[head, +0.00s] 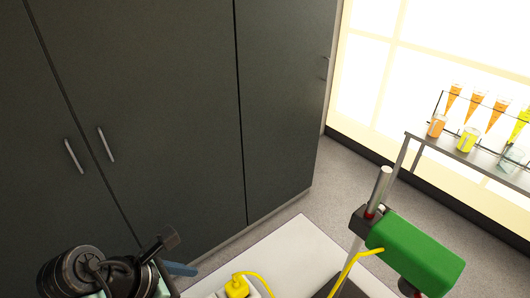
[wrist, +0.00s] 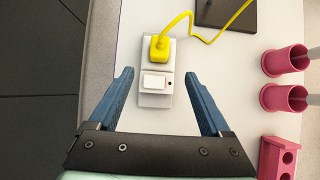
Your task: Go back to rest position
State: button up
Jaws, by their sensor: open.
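My gripper (wrist: 160,75) is open and empty, with its two blue fingers spread above the white table. Between and beyond the fingertips is a white socket block with a switch (wrist: 155,82). A yellow plug (wrist: 160,47) sits in the block's upper end, and its yellow cable runs off to the right. In the head view my arm is at the lower left, and a blue finger (head: 180,269) shows near the table's left edge. The yellow plug also shows there (head: 237,287), at the bottom edge.
A green device (head: 415,255) with a metal rod stands over the table's right side. Pink holders (wrist: 284,97) are at the table's right. A dark plate (wrist: 224,13) lies beyond the socket. Dark cabinets (head: 160,110) stand behind. A shelf (head: 420,137) with juice samples is at right.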

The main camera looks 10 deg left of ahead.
jog(key=w+d+r+m+t+y, duration=0.25)
jog(key=w+r+m+t, duration=0.25)
jog(key=w+r+m, duration=0.45)
jog(key=w+d+r+m+t+y, duration=0.1)
jog(key=w+d+r+m+t, duration=0.2)
jog(key=r, duration=0.7)
jog(key=w+d+r+m+t+y, duration=0.2)
jog(key=d+r+m+t, duration=0.15)
jog(key=r, duration=0.55)
jog(key=s+d+r+m+t, duration=0.3)
jog(key=s+r+m, duration=0.1)
jog(key=r, duration=0.4)
jog(key=s+d+r+m+t+h, duration=0.1)
jog(key=s+d+r+m+t, duration=0.2)
jog(key=r, duration=0.5)
jog(key=s+d+r+m+t, duration=0.4)
jog(key=s+r+m, duration=0.1)
jog(key=r, duration=0.3)
jog(key=shift+s+r+t, duration=0.15)
jog(key=shift+s+t, duration=0.2)
jog(key=shift+s, duration=0.4)
jog(key=shift+c, duration=0.4)
